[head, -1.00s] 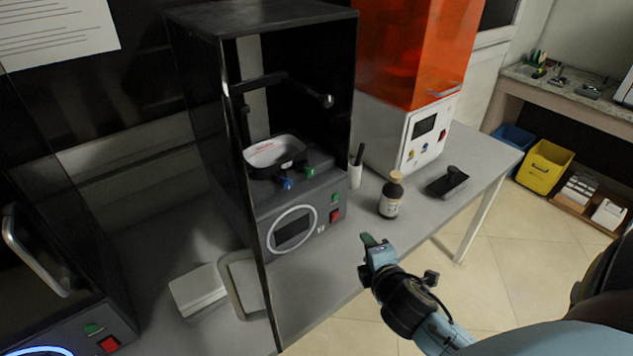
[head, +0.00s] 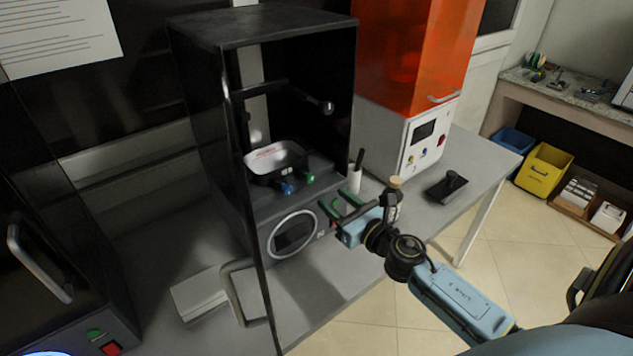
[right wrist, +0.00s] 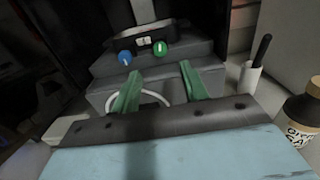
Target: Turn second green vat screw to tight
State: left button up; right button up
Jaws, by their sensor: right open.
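The green vat screw (head: 309,178) sits at the front of the vat (head: 268,163) inside the open black printer, to the right of the blue screw (head: 286,188). In the right wrist view the green screw (right wrist: 160,48) shows a pale mark standing near upright, and the blue screw (right wrist: 124,57) is to its left. My right gripper (head: 335,205) is open and empty, its green fingers in front of the printer's front panel, below and short of the green screw. In the right wrist view its fingers (right wrist: 160,80) stand apart, with the green screw beyond the gap. My left gripper is not in view.
A brown bottle (right wrist: 300,115) and a white cup with a dark handle (head: 355,178) stand right of the printer. An orange-covered machine (head: 420,50) is behind them. A second dark printer (head: 60,280) is at the left. The printer's door handle (head: 232,295) stands at the front.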

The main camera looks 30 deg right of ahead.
aim_at(312, 180)
jog(key=w, duration=0.7)
jog(key=shift+w+a, duration=0.35)
jog(key=shift+w, duration=0.05)
jog(key=shift+c, duration=0.3)
grip_shut()
